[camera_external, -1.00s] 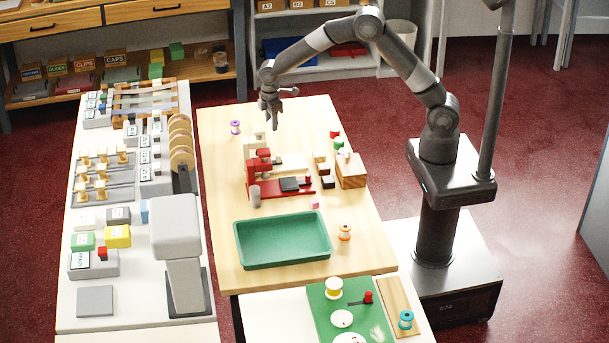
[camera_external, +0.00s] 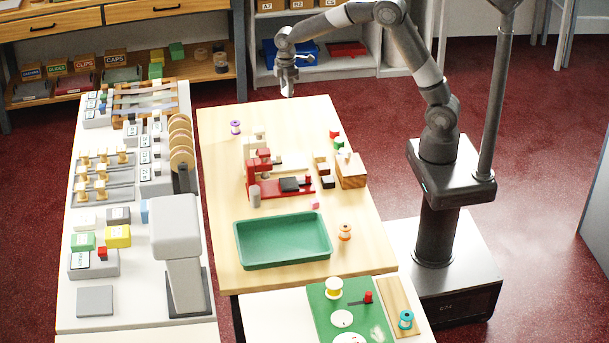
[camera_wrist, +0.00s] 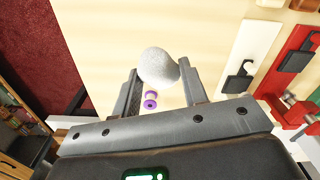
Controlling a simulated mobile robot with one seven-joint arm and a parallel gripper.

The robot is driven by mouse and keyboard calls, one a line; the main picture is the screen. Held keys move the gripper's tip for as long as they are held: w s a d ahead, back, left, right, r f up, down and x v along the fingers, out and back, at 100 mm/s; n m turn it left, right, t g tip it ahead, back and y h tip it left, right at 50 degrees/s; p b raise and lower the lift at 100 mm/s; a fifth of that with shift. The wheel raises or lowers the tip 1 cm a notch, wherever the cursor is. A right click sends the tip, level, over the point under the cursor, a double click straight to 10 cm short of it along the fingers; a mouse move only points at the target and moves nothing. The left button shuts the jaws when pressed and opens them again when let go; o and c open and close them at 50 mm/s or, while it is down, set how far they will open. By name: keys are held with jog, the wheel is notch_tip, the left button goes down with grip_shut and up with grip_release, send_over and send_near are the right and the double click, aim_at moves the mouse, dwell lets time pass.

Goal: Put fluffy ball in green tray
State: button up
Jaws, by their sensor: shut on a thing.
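My gripper (camera_external: 288,88) is raised above the far edge of the wooden table in the external view. In the wrist view its two fingers (camera_wrist: 165,95) are closed on a whitish, fuzzy-looking round ball (camera_wrist: 158,66). The ball cannot be made out in the external view. The green tray (camera_external: 240,246) lies on the near part of the wooden table (camera_external: 222,165), and it looks empty. My gripper is well away from the tray, above and beyond it.
A purple spool (camera_external: 235,127) stands at the far left. A wooden block (camera_external: 350,172) and an orange spool (camera_external: 345,232) are on the right.

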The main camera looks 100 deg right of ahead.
notch_tip(320, 180, up, 8)
jog(key=shift+r, duration=0.15)
jog(key=w+a+n, duration=0.1)
jog(key=w+a, duration=0.2)
jog(key=a, duration=0.4)
jog(key=w+a+n, duration=0.2)
jog(key=w+a, duration=0.2)
jog(key=a, duration=0.2)
jog(key=n, duration=0.6)
send_over(296, 242)
notch_tip(296, 242, down, 18)
jog(key=shift+d+f, duration=0.15)
jog(key=shift+a+f, duration=0.2)
jog(key=shift+f, duration=1.9)
jog(key=shift+f, duration=0.1)
